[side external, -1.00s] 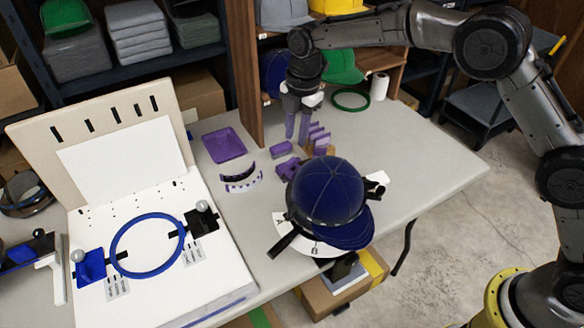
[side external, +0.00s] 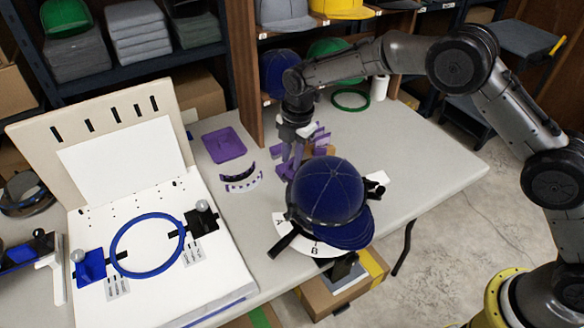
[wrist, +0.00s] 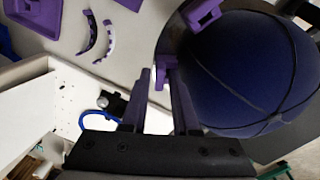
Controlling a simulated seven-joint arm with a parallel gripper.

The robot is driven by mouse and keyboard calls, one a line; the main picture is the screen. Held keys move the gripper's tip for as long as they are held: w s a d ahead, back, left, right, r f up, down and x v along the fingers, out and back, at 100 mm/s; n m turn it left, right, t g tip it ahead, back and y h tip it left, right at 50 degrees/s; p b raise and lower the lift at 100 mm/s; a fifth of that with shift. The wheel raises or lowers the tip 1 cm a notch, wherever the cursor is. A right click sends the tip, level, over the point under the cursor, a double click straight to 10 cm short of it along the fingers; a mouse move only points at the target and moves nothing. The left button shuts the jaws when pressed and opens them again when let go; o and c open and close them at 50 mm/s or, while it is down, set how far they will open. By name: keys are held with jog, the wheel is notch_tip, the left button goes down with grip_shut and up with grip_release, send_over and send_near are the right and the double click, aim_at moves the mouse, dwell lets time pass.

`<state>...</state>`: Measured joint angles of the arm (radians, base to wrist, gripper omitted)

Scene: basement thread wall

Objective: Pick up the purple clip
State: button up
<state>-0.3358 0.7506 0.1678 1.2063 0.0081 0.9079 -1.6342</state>
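My gripper (side external: 290,172) hangs over the table just behind and left of the blue cap (side external: 331,190). Its two purple fingers are apart in the wrist view (wrist: 158,80). A small purple piece with a pale end shows at the fingertips there; I cannot tell whether it is a separate part. A purple clip-like part (wrist: 203,14) lies at the top of the wrist view, beside the cap (wrist: 240,70) and beyond the fingertips. In the side view the fingers overlap the purple parts on the table, so the clip is not clearly distinguishable.
A purple tray (side external: 224,145) and curved strips (side external: 241,179) lie to the left. Purple pieces stand upright (side external: 320,139) behind the cap. A white hooping board (side external: 150,250) with a blue ring (side external: 147,245) fills the left. The table's right side is clear.

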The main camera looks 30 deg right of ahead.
aim_at(292, 160)
grip_shut()
jog(key=shift+r, duration=0.15)
notch_tip(292, 160, up, 10)
dwell(0.5)
